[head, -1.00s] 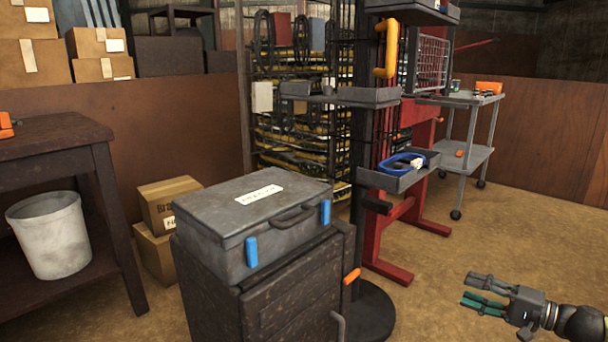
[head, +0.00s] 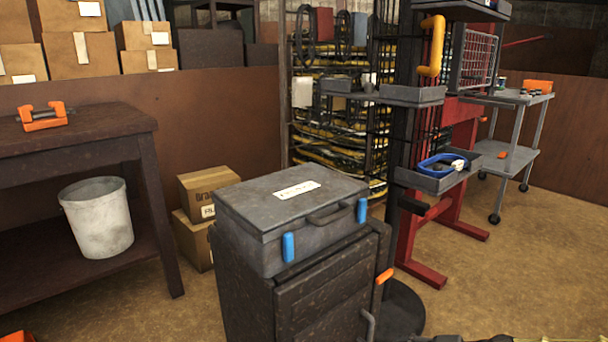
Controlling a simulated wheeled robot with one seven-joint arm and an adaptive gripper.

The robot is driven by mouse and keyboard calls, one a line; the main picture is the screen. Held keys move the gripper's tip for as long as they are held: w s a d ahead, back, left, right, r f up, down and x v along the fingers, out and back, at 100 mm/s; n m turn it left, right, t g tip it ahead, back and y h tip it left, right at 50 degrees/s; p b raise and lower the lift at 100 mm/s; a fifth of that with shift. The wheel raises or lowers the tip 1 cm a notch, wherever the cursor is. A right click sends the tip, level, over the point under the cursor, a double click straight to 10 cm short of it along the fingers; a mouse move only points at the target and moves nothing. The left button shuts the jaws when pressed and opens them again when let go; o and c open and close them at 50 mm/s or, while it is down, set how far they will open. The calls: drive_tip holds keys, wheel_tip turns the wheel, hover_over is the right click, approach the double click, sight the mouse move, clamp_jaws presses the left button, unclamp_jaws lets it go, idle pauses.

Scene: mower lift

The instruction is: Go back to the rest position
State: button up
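Only a thin sliver of my gripper (head: 432,338) and arm shows at the bottom right edge of the head view. The fingers are cut off, so I cannot see whether they are open or shut. The visible sliver is low, at the right of the dark cabinet (head: 325,297), with bare floor behind it. No object shows at the gripper.
A grey case (head: 268,214) lies on the cabinet. A dark post with trays (head: 440,180) and a red frame (head: 425,275) stand behind. A workbench (head: 90,150) is left, with a white bucket (head: 98,215) on its lower shelf. Floor (head: 545,270) at right is clear.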

drive_tip(key=s+a+f+n+g+h+p, duration=0.1)
drive_tip(key=s+a+f+g+h, duration=0.1)
drive_tip(key=s+a+f, duration=0.4)
drive_tip(key=s+a+f+n+g+h, duration=0.1)
drive_tip(key=s+a+f+g+h, duration=0.15)
drive_tip(key=s+f, duration=0.55)
drive_tip(key=s+d+f+n+g+h+p, duration=0.1)
drive_tip(key=s+d+f+n+h, duration=0.2)
drive_tip(key=s, duration=0.5)
drive_tip(key=s+d+f+n+g+h+p, duration=0.1)
drive_tip(key=s+d+f+n+h, duration=0.15)
drive_tip(key=s, duration=0.65)
wheel_tip(320, 180, up, 37)
drive_tip(key=p, duration=3.7)
drive_tip(key=shift+d+r+p, duration=0.15)
drive_tip(key=shift+d+p, duration=0.15)
drive_tip(key=shift+d, duration=0.1)
drive_tip(key=shift+c, duration=0.6)
